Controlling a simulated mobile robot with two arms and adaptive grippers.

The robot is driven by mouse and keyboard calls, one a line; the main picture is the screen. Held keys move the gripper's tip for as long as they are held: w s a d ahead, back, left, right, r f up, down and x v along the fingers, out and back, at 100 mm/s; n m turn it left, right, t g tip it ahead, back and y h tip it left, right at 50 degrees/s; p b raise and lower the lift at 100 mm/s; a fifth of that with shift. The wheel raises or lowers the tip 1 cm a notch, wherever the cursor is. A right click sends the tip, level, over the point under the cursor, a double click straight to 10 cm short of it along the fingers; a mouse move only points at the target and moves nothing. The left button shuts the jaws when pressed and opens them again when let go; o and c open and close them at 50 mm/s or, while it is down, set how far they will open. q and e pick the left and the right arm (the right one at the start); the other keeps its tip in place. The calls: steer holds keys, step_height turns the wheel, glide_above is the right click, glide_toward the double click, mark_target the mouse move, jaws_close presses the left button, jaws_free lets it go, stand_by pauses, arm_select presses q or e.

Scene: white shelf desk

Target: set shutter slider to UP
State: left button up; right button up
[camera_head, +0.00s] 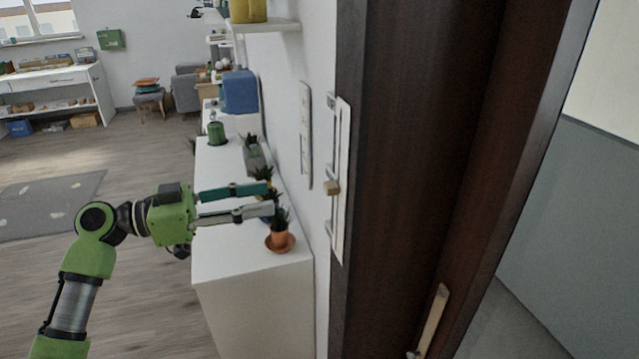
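The shutter slider is a tall white plate (342,165) on the wall edge beside the dark brown frame. Its small wooden knob (332,188) sits near mid-height on a thin vertical rail, with rail visible above and below it. My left gripper (270,198) comes in from the left, fingers pointing right. Its two fingers are apart with nothing held between them. In the picture it is left of the knob, clearly apart from it, over the white cabinet. My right gripper is not in view.
A second narrow white panel (305,135) is on the wall. A blue box-like object (240,92) is farther back. A light bar handle (432,318) is low on the dark wood.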

mark_target(325, 187)
arm_select(q)
steer(key=p+x, duration=0.5)
steer(key=x, duration=0.6)
steer(key=shift+w+d+r, duration=0.1)
steer(key=shift+w+d, duration=0.15)
steer(key=shift+d, duration=0.35)
jaws_close()
